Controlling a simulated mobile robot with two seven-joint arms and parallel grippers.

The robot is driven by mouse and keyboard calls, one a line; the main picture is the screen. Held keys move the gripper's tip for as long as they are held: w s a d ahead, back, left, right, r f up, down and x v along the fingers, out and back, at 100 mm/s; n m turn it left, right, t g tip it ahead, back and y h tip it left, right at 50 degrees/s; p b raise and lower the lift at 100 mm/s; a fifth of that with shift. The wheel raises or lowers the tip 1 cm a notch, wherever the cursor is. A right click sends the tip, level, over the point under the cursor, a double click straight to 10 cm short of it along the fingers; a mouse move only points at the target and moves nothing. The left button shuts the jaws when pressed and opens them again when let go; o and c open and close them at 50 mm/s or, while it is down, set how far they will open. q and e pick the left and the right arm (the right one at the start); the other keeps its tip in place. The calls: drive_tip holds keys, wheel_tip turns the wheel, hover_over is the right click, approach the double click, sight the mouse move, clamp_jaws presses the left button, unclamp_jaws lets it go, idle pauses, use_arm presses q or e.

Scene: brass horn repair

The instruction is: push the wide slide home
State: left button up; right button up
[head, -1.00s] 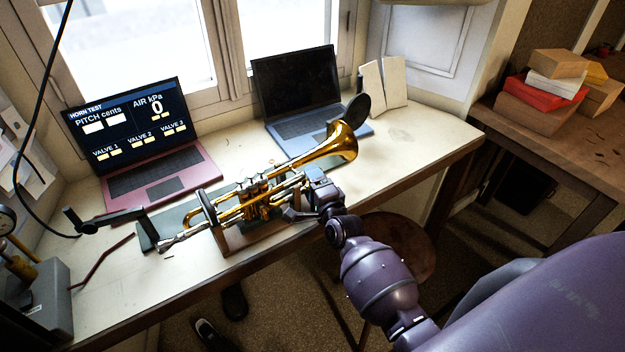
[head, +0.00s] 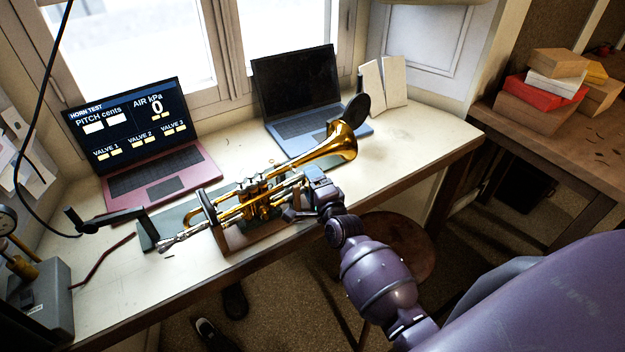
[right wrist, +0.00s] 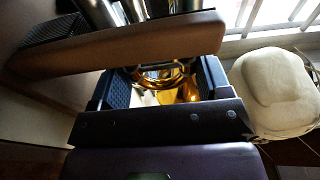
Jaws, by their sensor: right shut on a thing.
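A brass trumpet (head: 262,193) lies on its side-stand on the bench, its bell pointing to the upper right and its mouthpiece end to the lower left. My right gripper (head: 303,194) is at the right-hand end of its tubing, below the bell, and hides most of the slide's bow. In the right wrist view, a curved brass slide bow (right wrist: 165,77) sits between the two dark finger pads of the gripper (right wrist: 164,88), which is shut on it. How far the slide stands out is hard to tell. My left gripper is out of view.
A wooden rest (right wrist: 120,47) crosses close to the fingers. A black disc (head: 355,109) stands by the bell. A pink laptop (head: 160,185) reads AIR kPa 0. A second laptop (head: 296,95) is behind the horn. A black clamp arm (head: 105,218) is left.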

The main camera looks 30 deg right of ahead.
drive_tip(key=shift+a+f, duration=0.1)
drive_tip(key=shift+a, duration=0.2)
drive_tip(key=o, duration=1)
drive_tip(key=shift+a+r, duration=0.15)
drive_tip(key=shift+r, duration=0.05)
drive_tip(key=shift+s+d+f, duration=0.15)
drive_tip(key=shift+s+d, duration=0.05)
drive_tip(key=shift+s, duration=0.2)
drive_tip(key=s+a, duration=0.1)
drive_tip(key=s, duration=0.9)
